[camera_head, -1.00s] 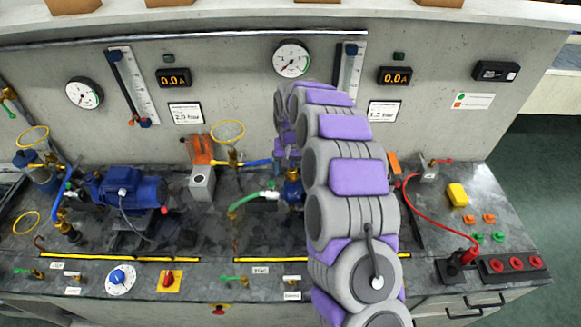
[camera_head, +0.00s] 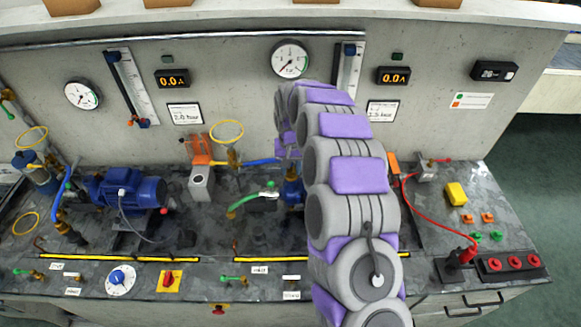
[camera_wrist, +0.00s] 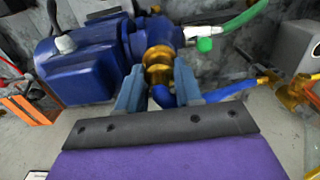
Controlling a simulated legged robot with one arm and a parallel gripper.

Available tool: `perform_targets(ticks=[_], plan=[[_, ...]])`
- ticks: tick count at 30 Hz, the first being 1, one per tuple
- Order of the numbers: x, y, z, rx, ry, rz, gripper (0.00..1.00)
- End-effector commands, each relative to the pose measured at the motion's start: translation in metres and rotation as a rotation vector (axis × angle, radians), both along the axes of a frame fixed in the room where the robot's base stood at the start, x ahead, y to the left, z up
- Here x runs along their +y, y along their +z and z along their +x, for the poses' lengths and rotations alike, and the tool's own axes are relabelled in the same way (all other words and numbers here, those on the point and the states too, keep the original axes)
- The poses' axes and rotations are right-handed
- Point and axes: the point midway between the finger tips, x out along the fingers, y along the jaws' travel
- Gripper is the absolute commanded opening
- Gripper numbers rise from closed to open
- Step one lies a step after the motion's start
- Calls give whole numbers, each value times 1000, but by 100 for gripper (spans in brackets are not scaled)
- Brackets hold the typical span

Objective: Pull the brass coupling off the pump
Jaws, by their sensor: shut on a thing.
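The brass coupling (camera_wrist: 158,60) sits between the two blue-grey fingers of my gripper (camera_wrist: 158,76) in the wrist view. The gripper is shut on it. The coupling is at the end of the blue pump (camera_wrist: 85,62); I see no clear gap between them. A blue hose (camera_wrist: 215,92) leaves the coupling on the near side and runs right to brass fittings. In the head view my arm hides the coupling and most of this pump; a blue part of it (camera_head: 291,192) shows left of the arm.
A green hose (camera_head: 245,201) with a white end lies close to the pump. An orange-handled valve block (camera_head: 201,180) and a second blue pump (camera_head: 125,188) stand to the left. A red cable (camera_head: 420,205) curves over the bench at right. The wall with gauges is behind.

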Motion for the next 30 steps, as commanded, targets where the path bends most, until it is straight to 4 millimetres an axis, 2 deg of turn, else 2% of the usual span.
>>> perform_targets(ticks=[1, 9, 26, 27, 30], plan=[[0, 0, 0, 0, 0, 0, 24], [1, 0, 0, 0, 0, 0, 0], [1, 2, 0, -1, 0, 0, 0], [1, 2, 0, -1, 0, 0, 32], [1, 2, 0, -1, 0, 0, 22]])
